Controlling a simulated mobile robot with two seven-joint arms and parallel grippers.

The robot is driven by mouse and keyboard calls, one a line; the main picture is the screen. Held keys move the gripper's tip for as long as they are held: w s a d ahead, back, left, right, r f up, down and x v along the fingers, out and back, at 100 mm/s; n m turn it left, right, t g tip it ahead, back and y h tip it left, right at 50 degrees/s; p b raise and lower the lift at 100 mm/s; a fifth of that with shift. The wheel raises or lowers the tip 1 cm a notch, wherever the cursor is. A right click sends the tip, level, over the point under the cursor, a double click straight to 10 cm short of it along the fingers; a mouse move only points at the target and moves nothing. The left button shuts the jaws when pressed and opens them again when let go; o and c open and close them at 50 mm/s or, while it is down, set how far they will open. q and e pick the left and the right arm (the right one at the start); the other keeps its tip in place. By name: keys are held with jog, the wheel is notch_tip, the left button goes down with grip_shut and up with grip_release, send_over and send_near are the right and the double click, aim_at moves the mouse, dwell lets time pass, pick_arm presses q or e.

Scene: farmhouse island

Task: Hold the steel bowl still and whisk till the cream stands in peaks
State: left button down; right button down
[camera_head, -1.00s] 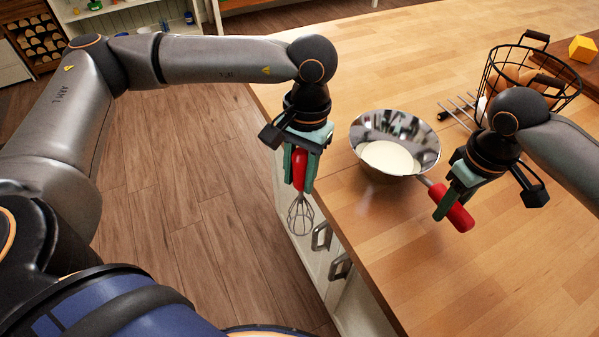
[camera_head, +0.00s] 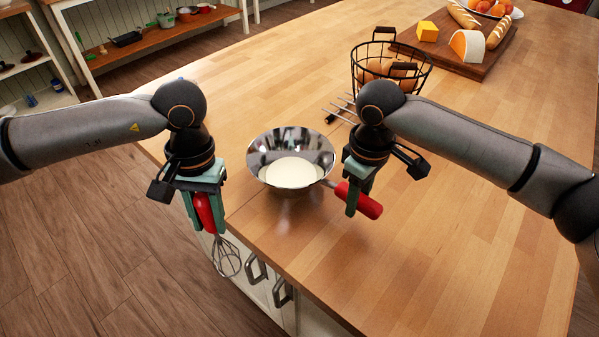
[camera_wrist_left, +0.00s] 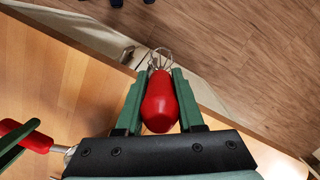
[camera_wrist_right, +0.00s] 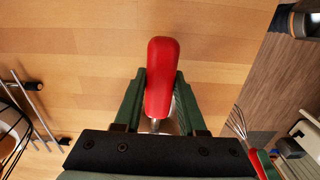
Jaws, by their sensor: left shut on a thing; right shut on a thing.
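The steel bowl (camera_head: 262,147) stands upright on the wooden island near its left edge, with white cream (camera_head: 290,172) in it. My right gripper (camera_head: 352,200) is shut on the bowl's red handle (camera_head: 366,203), at the bowl's right; the handle also shows in the right wrist view (camera_wrist_right: 162,75). My left gripper (camera_head: 205,215) is shut on the red handle of the whisk (camera_head: 227,258). The whisk hangs with its wires down, outside the island's edge and apart from the bowl. Its red handle shows in the left wrist view (camera_wrist_left: 160,105).
A black wire basket (camera_head: 392,72) with brown items stands behind my right gripper, beside a metal-pronged tool (camera_head: 340,112). A wooden board (camera_head: 462,62) with bread and cheese lies at the back. The island's front right is clear. Drawer handles (camera_head: 282,292) jut from its side.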

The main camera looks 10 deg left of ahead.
pick_arm(q)
jog(key=shift+r, duration=0.1)
dwell(0.3)
jog(key=r+n, duration=0.2)
jog(key=r, duration=0.1)
jog(key=r+n, duration=0.2)
jog(key=r, duration=0.1)
jog(key=r+n+t, duration=0.1)
jog(key=r+n, duration=0.1)
jog(key=r, duration=0.2)
jog(key=shift+w+d+r, duration=0.1)
jog(key=shift+w+d, duration=0.1)
jog(key=w+d+r+m+t+y, duration=0.1)
jog(key=w+d+r+m, duration=0.4)
jog(key=w+d+r, duration=0.7)
jog(key=shift+w+d+r+m+t+y, duration=0.3)
jog(key=shift+w+d+r+m+t, duration=0.1)
jog(key=shift+w+d+t, duration=0.35)
jog(key=shift+s, duration=0.1)
jog(key=s+d+x, duration=0.1)
jog(key=s+x, duration=0.1)
jog(key=x, duration=1)
jog(key=shift+w+d+f, duration=0.15)
jog(key=shift+d+f, duration=0.15)
jog(key=shift+f, duration=0.25)
